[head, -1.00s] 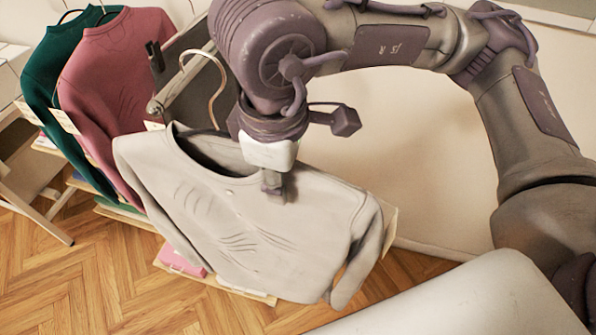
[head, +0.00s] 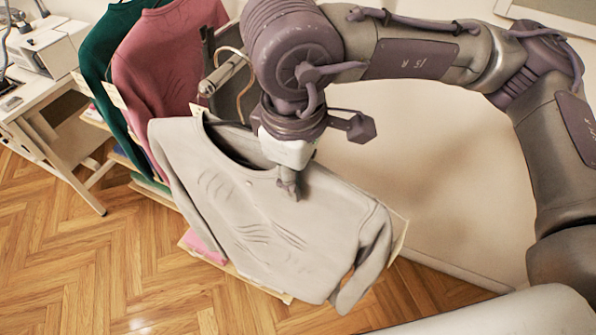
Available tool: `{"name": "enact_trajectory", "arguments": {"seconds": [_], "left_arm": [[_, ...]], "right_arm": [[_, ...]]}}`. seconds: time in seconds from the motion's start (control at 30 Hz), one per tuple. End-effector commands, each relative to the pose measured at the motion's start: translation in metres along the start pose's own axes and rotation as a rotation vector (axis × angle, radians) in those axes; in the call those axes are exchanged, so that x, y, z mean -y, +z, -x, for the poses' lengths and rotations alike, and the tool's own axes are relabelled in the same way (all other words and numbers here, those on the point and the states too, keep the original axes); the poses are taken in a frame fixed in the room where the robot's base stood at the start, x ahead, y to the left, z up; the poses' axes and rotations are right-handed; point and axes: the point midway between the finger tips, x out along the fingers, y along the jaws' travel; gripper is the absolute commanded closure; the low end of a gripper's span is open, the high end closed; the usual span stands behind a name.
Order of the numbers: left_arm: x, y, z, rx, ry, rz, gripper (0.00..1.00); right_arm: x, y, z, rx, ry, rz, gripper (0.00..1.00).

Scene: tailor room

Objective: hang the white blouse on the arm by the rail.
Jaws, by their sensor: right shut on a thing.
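The white blouse (head: 255,225) hangs tilted in front of me, its right side in the picture lower. My right gripper (head: 289,186) is shut on the blouse at its upper front, below the neckline. A tan hanger hook (head: 246,85) rises behind the neckline and is partly hidden by my arm. The grey arm by the rail (head: 222,75) ends in a round knob just left of the hook. Whether the hook touches this arm I cannot tell. My left gripper is not in view.
A pink garment (head: 165,65) and a green garment (head: 103,50) hang at the left behind the blouse. A white table (head: 45,100) with a machine (head: 50,45) stands at the far left. Low shelves show below the garments. The wooden floor (head: 120,270) at front left is clear.

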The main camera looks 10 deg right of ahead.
Motion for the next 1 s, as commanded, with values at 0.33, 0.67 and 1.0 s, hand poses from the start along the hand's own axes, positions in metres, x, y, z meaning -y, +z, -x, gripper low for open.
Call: {"name": "enact_trajectory", "arguments": {"seconds": [0.33,0.67,1.0], "left_arm": [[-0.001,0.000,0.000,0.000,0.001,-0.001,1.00],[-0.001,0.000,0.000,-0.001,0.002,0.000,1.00],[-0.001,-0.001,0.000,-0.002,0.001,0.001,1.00]], "right_arm": [[0.000,0.000,0.001,-0.001,0.001,0.000,0.44],[0.000,0.000,0.001,0.001,0.000,0.000,0.38],[0.000,-0.001,0.050,-0.005,0.002,0.000,0.38]]}}
